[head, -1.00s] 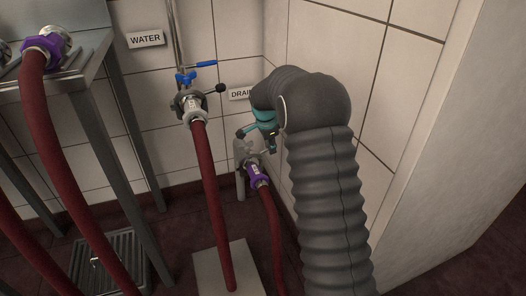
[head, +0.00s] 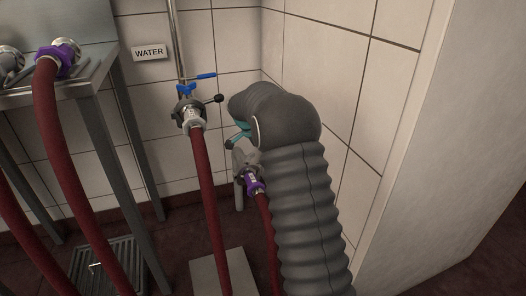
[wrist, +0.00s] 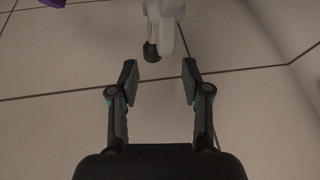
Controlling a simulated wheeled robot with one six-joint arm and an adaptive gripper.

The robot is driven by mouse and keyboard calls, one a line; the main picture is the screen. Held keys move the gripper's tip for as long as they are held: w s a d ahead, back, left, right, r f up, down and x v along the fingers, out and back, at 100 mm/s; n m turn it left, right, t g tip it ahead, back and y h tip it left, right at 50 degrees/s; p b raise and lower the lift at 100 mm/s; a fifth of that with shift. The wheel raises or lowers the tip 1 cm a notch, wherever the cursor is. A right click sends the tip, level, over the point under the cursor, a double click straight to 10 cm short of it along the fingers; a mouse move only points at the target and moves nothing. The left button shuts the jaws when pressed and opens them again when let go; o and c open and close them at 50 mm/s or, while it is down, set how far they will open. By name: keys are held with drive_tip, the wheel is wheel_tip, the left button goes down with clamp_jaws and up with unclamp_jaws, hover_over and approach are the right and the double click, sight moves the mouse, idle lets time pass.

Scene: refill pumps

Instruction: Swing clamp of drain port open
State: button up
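The drain port (head: 240,160) is a grey fitting low by the wall corner in the head view, partly hidden by my arm. A purple coupling (head: 254,182) joins a dark red hose to it. In the wrist view, a pale grey part with a black knob (wrist: 152,52), seemingly the port's clamp handle, lies just beyond my fingertips. My gripper (wrist: 160,70) is open, with the knob in line with the gap and nothing held.
The water port (head: 188,112), with a blue lever, black-knobbed handle and red hose, stands left of my gripper under the WATER sign (head: 149,52). A steel table (head: 98,85) is farther left. The tiled wall is close behind; a pale wall edge (head: 440,120) rises at right.

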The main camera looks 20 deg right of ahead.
drive_tip(key=v, duration=1.2)
drive_tip(key=shift+s, duration=0.1)
